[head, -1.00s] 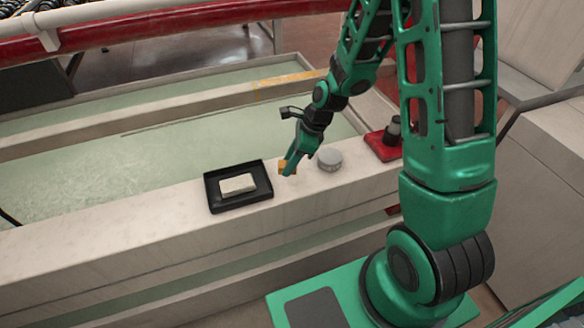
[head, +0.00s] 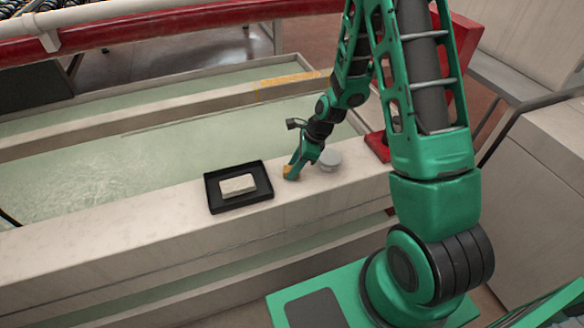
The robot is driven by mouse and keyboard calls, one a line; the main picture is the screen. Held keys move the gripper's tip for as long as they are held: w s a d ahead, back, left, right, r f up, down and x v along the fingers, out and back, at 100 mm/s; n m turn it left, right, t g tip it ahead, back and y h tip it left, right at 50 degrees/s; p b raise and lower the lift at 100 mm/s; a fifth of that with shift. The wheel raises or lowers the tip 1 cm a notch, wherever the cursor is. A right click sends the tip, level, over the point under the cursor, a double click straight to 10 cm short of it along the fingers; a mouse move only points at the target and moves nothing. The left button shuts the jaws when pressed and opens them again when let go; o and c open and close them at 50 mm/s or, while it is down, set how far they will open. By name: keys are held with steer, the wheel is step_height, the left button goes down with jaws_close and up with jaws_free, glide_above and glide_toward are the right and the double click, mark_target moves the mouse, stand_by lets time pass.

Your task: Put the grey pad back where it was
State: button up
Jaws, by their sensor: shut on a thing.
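A round grey thing (head: 330,160), which may be the grey pad, lies on the pale ledge (head: 130,222), just right of my gripper. My gripper (head: 290,172) points down at the ledge between this grey thing and a black tray (head: 212,202). It is shut on a small orange-yellow piece (head: 287,171), partly covered by the green fingers. The piece is at or very near the ledge top; I cannot tell if it touches. I see nothing grey between the fingers.
The black tray holds a cream block (head: 238,185). Behind the ledge is a trough of pale green water (head: 190,140). A red thing (head: 378,146) stands at the right, partly behind my arm. The ledge left of the tray is clear.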

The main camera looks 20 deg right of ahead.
steer(key=shift+f, duration=0.1)
steer(key=o, duration=1.2)
steer(key=v, duration=1.1)
steer(key=s+d+r+n+h, duration=0.3)
steer(key=s+d+r+n, duration=0.55)
steer(key=s+r, duration=0.3)
steer(key=s+d+r+n+g, duration=0.1)
steer(key=s+d+r+n, duration=0.1)
steer(key=s, duration=0.7)
steer(key=s+d+r+n+g+h, duration=0.1)
steer(key=s+r+n, duration=0.3)
steer(key=s, duration=0.5)
steer(key=shift+d+n, duration=0.55)
steer(key=shift+n, duration=0.2)
